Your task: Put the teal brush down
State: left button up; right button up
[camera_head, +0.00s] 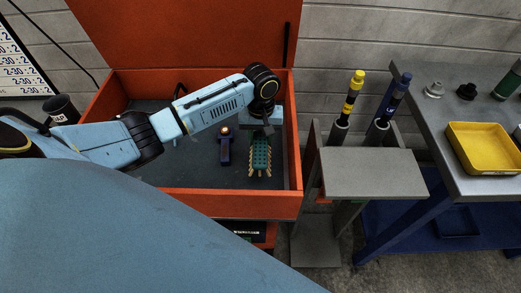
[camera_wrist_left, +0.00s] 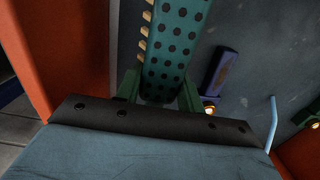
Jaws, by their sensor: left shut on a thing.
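The teal brush (camera_head: 261,153) has dark dots and tan bristles along its sides. My left gripper (camera_head: 262,130) is shut on one end of it, inside the orange box (camera_head: 240,203). In the left wrist view, the brush (camera_wrist_left: 178,42) extends away from between the fingers of my left gripper (camera_wrist_left: 160,88). I cannot tell whether the brush touches the box floor (camera_head: 205,165). My right gripper is not in view.
A dark blue flashlight-like object (camera_head: 226,148) lies left of the brush; it also shows in the wrist view (camera_wrist_left: 221,70). The box walls surround both. At right are a grey stand (camera_head: 370,175) with two upright tools and a table with a yellow tray (camera_head: 484,168).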

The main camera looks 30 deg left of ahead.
aim_at(261, 134)
pick_arm(q)
notch_tip(261, 134, down, 3)
jog(key=shift+r, duration=0.2)
jog(key=shift+f+b, duration=0.6)
jog(key=shift+f, duration=0.9)
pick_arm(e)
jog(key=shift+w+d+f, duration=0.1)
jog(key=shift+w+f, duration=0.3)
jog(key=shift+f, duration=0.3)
pick_arm(q)
jog(key=shift+f, duration=0.1)
jog(key=o, duration=0.9)
jog(key=shift+o, duration=0.2)
jog(key=r+p, duration=0.1)
jog(key=r, duration=0.5)
jog(key=r+p, duration=0.1)
jog(key=r, duration=0.5)
jog(key=shift+w+a+r+p, duration=0.1)
jog(key=shift+w+r+p, duration=0.1)
jog(key=shift+p, duration=0.1)
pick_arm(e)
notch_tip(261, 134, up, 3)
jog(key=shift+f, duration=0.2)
pick_arm(q)
jog(key=shift+f, duration=0.1)
